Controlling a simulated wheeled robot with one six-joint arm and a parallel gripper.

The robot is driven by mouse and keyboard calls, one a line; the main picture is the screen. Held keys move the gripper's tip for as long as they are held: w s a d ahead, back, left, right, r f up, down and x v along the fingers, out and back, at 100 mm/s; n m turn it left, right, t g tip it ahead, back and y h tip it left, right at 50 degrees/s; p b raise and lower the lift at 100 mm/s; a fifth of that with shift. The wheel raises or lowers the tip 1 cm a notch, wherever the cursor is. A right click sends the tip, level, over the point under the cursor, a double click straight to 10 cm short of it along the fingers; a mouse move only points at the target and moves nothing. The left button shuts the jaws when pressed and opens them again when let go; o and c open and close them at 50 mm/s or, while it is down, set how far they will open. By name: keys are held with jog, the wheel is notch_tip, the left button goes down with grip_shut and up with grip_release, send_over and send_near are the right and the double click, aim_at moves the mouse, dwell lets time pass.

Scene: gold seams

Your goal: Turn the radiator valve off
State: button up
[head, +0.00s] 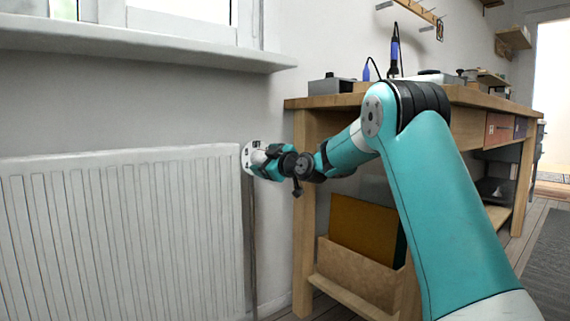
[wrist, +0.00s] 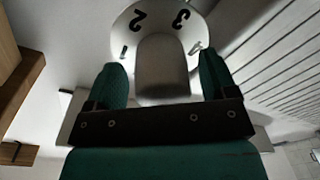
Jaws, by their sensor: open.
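The radiator valve (head: 247,155) is a pale round dial at the upper right corner of the white radiator (head: 120,235). In the wrist view the dial (wrist: 158,16) shows black numerals, with 2 and 3 clear and others partly cut off or covered. A raised pale grip bar (wrist: 167,65) stands out from its face. My gripper (head: 264,160) is at the dial in the head view and hides part of it. In the wrist view my gripper (wrist: 163,72) is open, with one finger on each side of the bar. Gaps show, and contact is not clear.
A wooden workbench (head: 300,200) stands just right of the valve, with tools on top and a box of boards (head: 350,276) below. A window sill (head: 150,46) juts out above the radiator. A thin pipe (head: 252,250) runs down below the valve.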

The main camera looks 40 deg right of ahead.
jog(key=s+d+p, duration=0.1)
jog(key=s+p, duration=0.2)
jog(key=s, duration=1.3)
jog(key=shift+s+d, duration=0.2)
jog(key=shift+d, duration=0.05)
jog(key=s+a+r+g+y+p, duration=0.1)
jog(key=s+a+g+y+p, duration=0.2)
jog(key=a, duration=0.5)
jog(key=s+a+r+g+y+p, duration=0.1)
jog(key=s+a+r+g+p, duration=0.2)
jog(key=a, duration=0.6)
jog(key=s+a+g+y+p, duration=0.25)
jog(key=a+g+p, duration=0.2)
jog(key=a, duration=0.35)
jog(key=s+a+r+m+g+h+p, duration=0.1)
jog(key=s+a+g+p, duration=0.15)
jog(key=s, duration=0.45)
jog(key=s+a+r+g+h+p, duration=0.1)
jog(key=s+a+g+h+p, duration=0.2)
jog(key=s, duration=0.4)
jog(key=s+a+r+m+g+p, duration=0.1)
jog(key=s+r+g+p, duration=0.1)
jog(key=s+p, duration=0.35)
notch_tip(320, 180, up, 36)
jog(key=s+p, duration=0.1)
jog(key=p, duration=3.4)
jog(key=shift+s+d+r, duration=0.15)
jog(key=shift+d+r, duration=0.05)
